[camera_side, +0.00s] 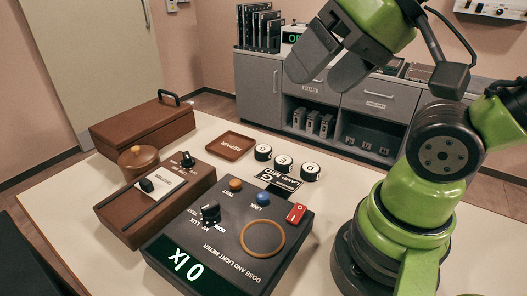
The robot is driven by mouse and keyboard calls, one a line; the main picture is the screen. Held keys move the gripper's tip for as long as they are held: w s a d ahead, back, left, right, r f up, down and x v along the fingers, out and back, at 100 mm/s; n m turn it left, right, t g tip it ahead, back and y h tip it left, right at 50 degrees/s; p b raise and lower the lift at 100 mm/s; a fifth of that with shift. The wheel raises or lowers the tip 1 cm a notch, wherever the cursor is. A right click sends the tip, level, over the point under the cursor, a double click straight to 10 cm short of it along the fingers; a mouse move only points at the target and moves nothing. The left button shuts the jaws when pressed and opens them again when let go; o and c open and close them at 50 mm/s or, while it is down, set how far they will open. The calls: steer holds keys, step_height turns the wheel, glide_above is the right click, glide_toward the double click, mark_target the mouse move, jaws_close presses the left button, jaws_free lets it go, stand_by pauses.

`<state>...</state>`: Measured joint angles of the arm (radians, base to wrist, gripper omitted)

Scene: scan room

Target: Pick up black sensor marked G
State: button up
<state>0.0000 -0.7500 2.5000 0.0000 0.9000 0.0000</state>
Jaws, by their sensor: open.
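Three small round black sensors with white marked faces stand in a row on the pale table: a left one (263,153), a middle one (283,164) and a right one (310,172). Their letters are too small to read, so I cannot tell which is G. My gripper (328,72) is open and empty, high above and behind the sensors in the picture, well apart from them. A black label plate (278,182) lies just in front of the sensors.
A dark dose and light meter (225,245) with knobs and a lit display stands in front. A brown tray (231,146) lies left of the sensors. A brown control box (150,206), a round lidded pot (138,159) and a brown case (143,124) fill the left. Grey cabinets stand behind.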

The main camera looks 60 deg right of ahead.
steer(key=shift+w, duration=0.1)
steer(key=shift+c, duration=0.2)
steer(key=n+g+h, duration=0.2)
steer(key=g, duration=0.5)
glide_above(263, 148)
steer(key=f, duration=2.5)
steer(key=shift+s+a, duration=0.3)
steer(key=shift+w+d+f, duration=0.1)
steer(key=shift+d+f, duration=0.05)
steer(key=shift+f, duration=1.4)
steer(key=shift+w+d+f, duration=0.1)
steer(key=shift+f, duration=1.4)
steer(key=c, duration=1.1)
steer(key=shift+o, duration=0.2)
steer(key=shift+r, duration=0.1)
